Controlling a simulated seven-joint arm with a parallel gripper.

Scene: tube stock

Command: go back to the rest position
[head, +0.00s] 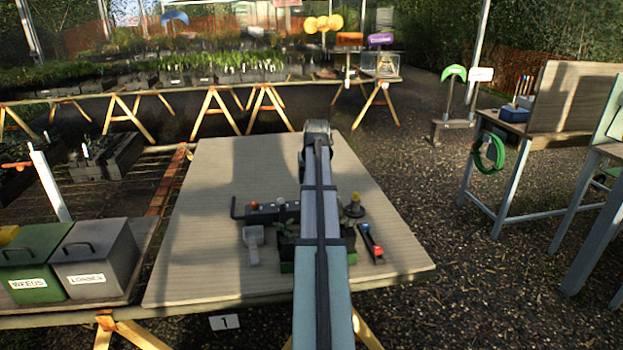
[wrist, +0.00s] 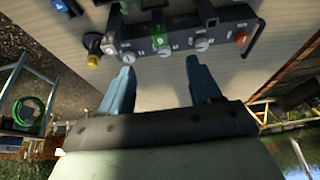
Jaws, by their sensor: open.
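My gripper (wrist: 161,87) shows in the wrist view as two blue-grey fingers spread apart with nothing between them. A dark fixture (wrist: 185,37) with a row of dials, a green tag and an orange knob lies just beyond the fingertips, and I see no contact. The same dark fixture (head: 270,213) is on the wooden table (head: 215,175) in the head view, partly behind my arm. My arm reaches over the middle of the table, and my fingers are not visible in the head view.
A pale T-shaped piece (head: 252,243), a red-and-blue tool (head: 371,243) and a yellow-topped knob (head: 354,206) are near my arm. A green bin (head: 32,266) and a grey bin (head: 96,258) stand at left. The table's far left and right are clear.

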